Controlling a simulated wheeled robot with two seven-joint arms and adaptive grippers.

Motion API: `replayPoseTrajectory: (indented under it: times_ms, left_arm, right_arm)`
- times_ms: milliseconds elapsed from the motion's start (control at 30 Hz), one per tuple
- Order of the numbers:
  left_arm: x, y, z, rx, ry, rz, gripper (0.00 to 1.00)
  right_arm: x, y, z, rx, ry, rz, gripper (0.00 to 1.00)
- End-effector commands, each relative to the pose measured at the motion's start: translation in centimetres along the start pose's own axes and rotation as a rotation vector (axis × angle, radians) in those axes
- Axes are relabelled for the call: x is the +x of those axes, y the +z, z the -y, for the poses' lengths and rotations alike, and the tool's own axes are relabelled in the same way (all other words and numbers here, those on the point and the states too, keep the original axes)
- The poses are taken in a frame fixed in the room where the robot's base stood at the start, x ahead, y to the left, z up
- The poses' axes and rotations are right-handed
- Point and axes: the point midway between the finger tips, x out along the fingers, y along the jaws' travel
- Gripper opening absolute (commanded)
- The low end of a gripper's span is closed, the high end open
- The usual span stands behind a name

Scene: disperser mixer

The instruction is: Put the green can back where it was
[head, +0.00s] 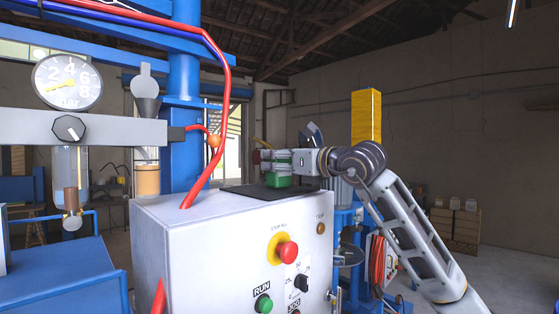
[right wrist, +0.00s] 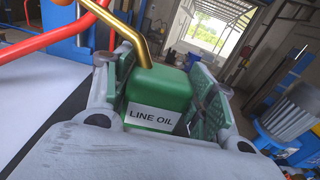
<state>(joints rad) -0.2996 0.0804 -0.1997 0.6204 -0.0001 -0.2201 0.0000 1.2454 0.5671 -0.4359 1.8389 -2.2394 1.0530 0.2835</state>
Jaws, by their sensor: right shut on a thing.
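The green can (head: 279,170) is at the top of the white control box, over the dark mat (head: 262,191). In the right wrist view the green can (right wrist: 158,95) carries a "LINE OIL" label and a brass spout rising from its top. My right gripper (head: 281,163) reaches in from the right and is shut on the can, with a green pad on each side of it in the right wrist view. The can looks upright. I cannot tell whether its base touches the mat. My left gripper is not in view.
The white control box (head: 190,250) has a red stop button (head: 288,253) and a green run button (head: 264,304) on its front. A red hose (head: 222,110) and a blue column (head: 184,150) stand left of the can. A yellow block (head: 366,115) rises behind my right arm.

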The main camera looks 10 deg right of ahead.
Motion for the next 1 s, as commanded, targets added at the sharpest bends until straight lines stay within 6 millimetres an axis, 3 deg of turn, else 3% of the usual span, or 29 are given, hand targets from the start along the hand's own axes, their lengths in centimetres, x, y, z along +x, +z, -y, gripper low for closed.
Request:
replayPoseTrajectory:
  times_ms: [233, 267, 400, 1000]
  left_arm:
    - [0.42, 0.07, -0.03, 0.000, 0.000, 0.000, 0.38]
    - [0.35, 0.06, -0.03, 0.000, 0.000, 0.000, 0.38]
    - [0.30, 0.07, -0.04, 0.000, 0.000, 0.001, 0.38]
    - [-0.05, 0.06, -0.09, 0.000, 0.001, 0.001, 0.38]
  right_arm:
    - [-0.02, -0.31, 0.00, 0.000, 0.000, 0.001, 0.26]
    - [0.01, -0.31, 0.00, 0.000, 0.000, 0.000, 0.59]
    - [0.01, -0.26, 0.00, 0.000, 0.000, 0.000, 0.77]
    - [-0.10, 0.13, 0.02, 0.000, 0.000, 0.001, 0.77]
